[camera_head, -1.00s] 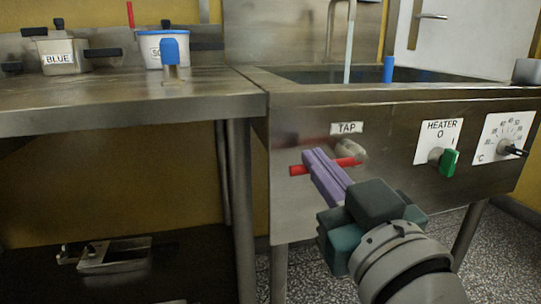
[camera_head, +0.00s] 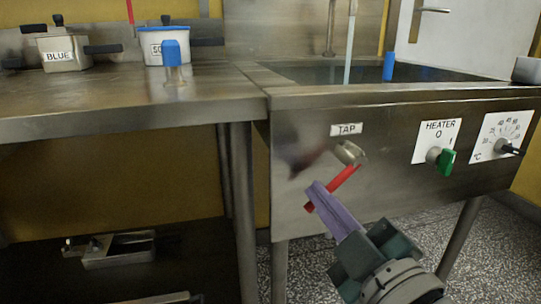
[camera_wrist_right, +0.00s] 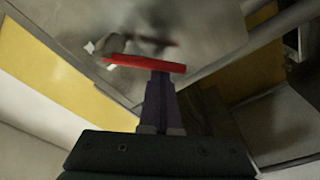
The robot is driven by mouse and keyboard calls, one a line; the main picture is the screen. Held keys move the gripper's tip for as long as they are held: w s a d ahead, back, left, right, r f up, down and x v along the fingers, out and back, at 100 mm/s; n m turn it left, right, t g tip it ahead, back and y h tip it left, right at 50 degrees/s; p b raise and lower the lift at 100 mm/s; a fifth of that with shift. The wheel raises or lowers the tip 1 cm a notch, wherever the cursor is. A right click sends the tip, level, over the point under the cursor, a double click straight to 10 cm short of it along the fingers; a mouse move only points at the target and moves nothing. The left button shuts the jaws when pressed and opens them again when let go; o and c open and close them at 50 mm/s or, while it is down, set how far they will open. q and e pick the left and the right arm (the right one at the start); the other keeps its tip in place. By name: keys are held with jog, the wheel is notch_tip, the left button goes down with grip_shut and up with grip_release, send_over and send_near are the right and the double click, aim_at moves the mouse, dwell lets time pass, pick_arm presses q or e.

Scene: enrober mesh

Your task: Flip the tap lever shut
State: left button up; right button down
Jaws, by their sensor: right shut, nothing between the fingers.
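The red tap lever (camera_head: 341,181) is on the front panel of the sink unit, under the TAP label (camera_head: 346,129). It runs from its metal valve (camera_head: 349,153) down and to the left, at a slant. My right gripper (camera_head: 316,190) is shut with nothing between its purple fingers. Its fingertips are at the lever's lower part and seem to touch it; part of the lever is hidden behind them. In the right wrist view the red lever (camera_wrist_right: 145,64) lies across the fingertips (camera_wrist_right: 160,76). My left gripper is not in view.
A pale stream (camera_head: 349,45) falls into the sink (camera_head: 315,73). The green heater knob (camera_head: 447,159) and temperature dial (camera_head: 505,146) are to the right on the panel. A steel table (camera_head: 120,98) with labelled pots stands left. The panel below the lever is clear.

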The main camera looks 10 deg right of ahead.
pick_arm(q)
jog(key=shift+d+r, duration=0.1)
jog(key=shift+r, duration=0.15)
pick_arm(e)
jog(key=shift+w+d+f+n+g+y, duration=0.15)
jog(key=shift+d+f+n, duration=0.45)
jog(key=shift+n, duration=0.95)
jog(key=shift+s+d+f+n+g+y, duration=0.15)
jog(key=shift+d+f+n, duration=0.25)
jog(key=shift+d+n, duration=0.8)
jog(key=shift+w+d+f+n+g, duration=0.15)
jog(key=shift+d+f+n, duration=0.3)
jog(key=shift+n, duration=1.4)
jog(key=shift+a, duration=0.1)
